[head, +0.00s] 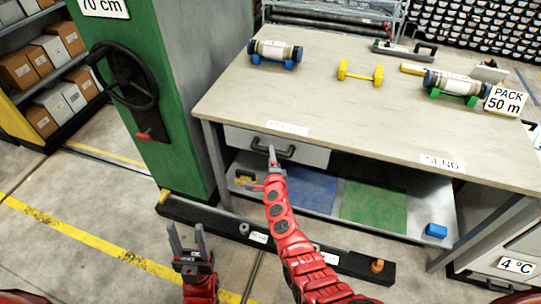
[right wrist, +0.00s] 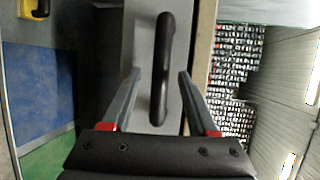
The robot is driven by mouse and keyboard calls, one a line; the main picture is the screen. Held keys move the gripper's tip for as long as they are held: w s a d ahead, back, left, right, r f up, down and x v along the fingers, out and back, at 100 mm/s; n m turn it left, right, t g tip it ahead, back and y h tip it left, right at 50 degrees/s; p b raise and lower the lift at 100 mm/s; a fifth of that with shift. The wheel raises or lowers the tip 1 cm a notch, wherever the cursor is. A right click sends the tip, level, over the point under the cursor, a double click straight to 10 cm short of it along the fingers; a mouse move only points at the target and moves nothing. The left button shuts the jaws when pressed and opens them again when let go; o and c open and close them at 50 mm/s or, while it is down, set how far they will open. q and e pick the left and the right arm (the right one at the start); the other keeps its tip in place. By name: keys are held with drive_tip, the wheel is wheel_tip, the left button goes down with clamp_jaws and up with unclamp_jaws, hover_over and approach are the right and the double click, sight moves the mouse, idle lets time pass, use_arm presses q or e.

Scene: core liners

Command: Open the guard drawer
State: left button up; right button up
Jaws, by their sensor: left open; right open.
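The drawer (head: 310,157) is a pale grey front under the left part of the table top, with a dark bar handle (head: 288,151). It looks closed. The label above it is too small to read surely. My left gripper (head: 188,240) is open and empty, low at the left, away from the drawer.
The table top (head: 330,90) carries capped cylinders on blue and green cradles and a yellow dumbbell-shaped piece (head: 360,73). A lower shelf has blue (head: 305,190) and green (head: 373,205) mats. A green cabinet (head: 160,100) with a black wheel stands close at the left.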

drive_tip(key=shift+w+a+f+b, duration=0.1)
drive_tip(key=shift+w+f+b, duration=0.1)
drive_tip(key=shift+w+b, duration=0.3)
drive_tip(key=shift+w+a+f+b, duration=0.1)
drive_tip(key=shift+w+f+b, duration=0.15)
drive_tip(key=shift+w, duration=0.45)
drive_tip(key=shift+w+r+b, duration=0.15)
drive_tip(key=shift+w+b, duration=0.25)
drive_tip(key=shift+w, duration=0.3)
clamp_jaws()
